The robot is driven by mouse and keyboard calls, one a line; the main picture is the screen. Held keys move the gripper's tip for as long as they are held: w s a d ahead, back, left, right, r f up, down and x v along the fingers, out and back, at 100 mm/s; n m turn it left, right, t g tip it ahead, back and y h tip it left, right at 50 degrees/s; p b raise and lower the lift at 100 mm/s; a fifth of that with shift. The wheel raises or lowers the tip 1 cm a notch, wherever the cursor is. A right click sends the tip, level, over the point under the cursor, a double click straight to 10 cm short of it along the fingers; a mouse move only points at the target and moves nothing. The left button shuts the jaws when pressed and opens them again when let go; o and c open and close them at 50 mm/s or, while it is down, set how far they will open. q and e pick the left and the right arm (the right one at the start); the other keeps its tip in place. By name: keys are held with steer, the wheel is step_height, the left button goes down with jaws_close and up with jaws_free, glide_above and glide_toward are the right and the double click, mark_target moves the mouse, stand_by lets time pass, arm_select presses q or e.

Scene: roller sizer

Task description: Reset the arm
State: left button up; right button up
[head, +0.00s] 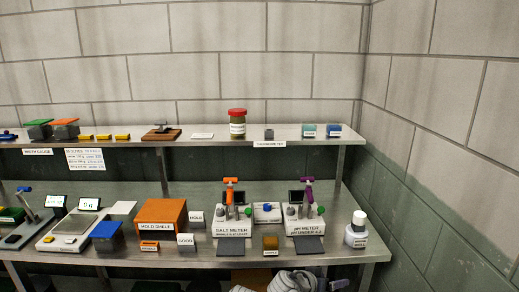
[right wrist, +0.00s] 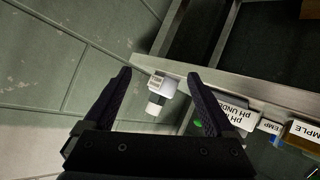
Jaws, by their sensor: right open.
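My right gripper (right wrist: 158,74) is open in the right wrist view, with its two dark fingers spread and nothing between them. Part of my right arm shows at the bottom edge of the head view, where its fingers are not clear. A white bottle (head: 356,232) with a label stands at the right end of the lower shelf. In the right wrist view the bottle (right wrist: 156,108) appears beyond the gap between the fingers, apart from them. My left gripper is not in view.
The lower shelf (head: 340,255) holds a pH meter (head: 304,222), a salt meter (head: 231,226), an orange hold shelf box (head: 161,216) and scales at the left. The upper shelf (head: 370,140) carries a red-capped jar (head: 237,124). A block wall closes off the right.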

steer(key=s+a+f+n+g+y+p, duration=0.2)
steer(key=s+a+n+g+y+p, duration=0.1)
steer(key=s+a, duration=0.4)
steer(key=s+a+f+n+g+y+p, duration=0.1)
steer(key=s+a+n+g+y+p, duration=0.2)
steer(key=s, duration=0.6)
steer(key=a+n+g+y, duration=0.1)
steer(key=a+n+y, duration=0.1)
steer(key=a+n, duration=0.1)
steer(key=shift+s+a+f+n+g, duration=0.15)
steer(key=shift+a+f+n+g, duration=0.2)
steer(key=shift+a, duration=0.45)
